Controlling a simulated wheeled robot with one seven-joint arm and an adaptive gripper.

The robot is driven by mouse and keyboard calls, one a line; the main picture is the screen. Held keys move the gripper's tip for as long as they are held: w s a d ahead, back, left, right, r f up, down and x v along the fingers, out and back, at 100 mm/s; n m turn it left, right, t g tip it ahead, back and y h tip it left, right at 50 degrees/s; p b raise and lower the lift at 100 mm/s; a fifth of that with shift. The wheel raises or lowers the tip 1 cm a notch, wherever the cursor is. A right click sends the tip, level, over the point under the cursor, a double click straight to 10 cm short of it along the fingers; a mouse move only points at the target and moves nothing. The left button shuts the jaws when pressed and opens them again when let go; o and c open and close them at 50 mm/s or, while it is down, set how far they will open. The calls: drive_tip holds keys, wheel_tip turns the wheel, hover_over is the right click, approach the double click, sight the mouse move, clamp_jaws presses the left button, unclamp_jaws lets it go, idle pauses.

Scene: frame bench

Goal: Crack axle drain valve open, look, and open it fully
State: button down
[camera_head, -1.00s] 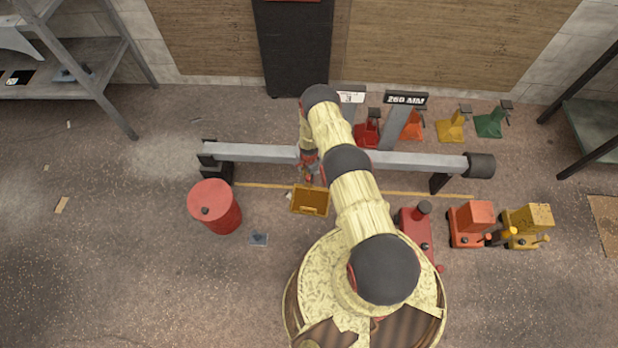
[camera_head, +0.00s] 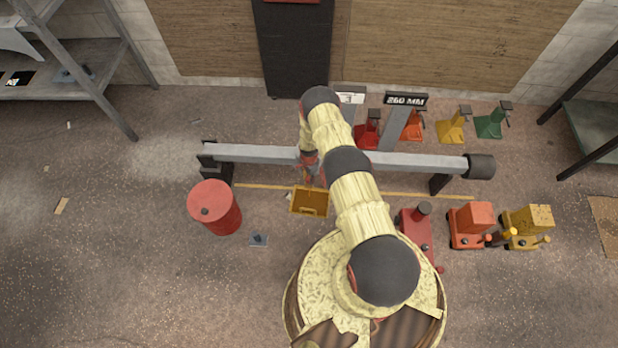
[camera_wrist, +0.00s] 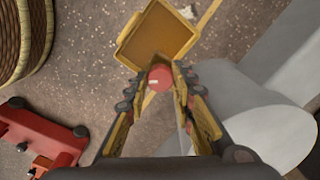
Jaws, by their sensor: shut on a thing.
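The axle (camera_head: 260,152) is a long grey beam lying across the stands, partly hidden by my arm. It also fills the right of the wrist view (camera_wrist: 270,110). The drain valve has a round red knob (camera_wrist: 160,78) beside the axle. My gripper (camera_wrist: 166,84) is shut on the red knob, with a finger on each side of it. In the head view my gripper (camera_head: 311,178) is small at the axle's front side, and the valve is too small to make out. A yellow tray (camera_head: 310,201) lies on the floor just below; it also shows in the wrist view (camera_wrist: 160,38).
A red drum (camera_head: 214,207) stands left of the tray. Red, orange and yellow jacks (camera_head: 472,224) stand at the right. Several coloured stands (camera_head: 452,125) and a 260 MM sign (camera_head: 405,100) are behind the axle. Open floor lies at the left.

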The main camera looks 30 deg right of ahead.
drive_tip(key=shift+n+b, duration=0.3)
drive_tip(key=n+b, duration=0.2)
drive_tip(key=n, duration=0.1)
drive_tip(key=shift+f+n, duration=0.1)
drive_tip(key=shift+n, duration=0.2)
drive_tip(key=shift+n+b, duration=1.45)
drive_tip(key=shift+n, duration=1.15)
drive_tip(key=c, duration=1.8)
unclamp_jaws()
drive_tip(key=shift+o, duration=0.2)
wheel_tip(320, 180, up, 12)
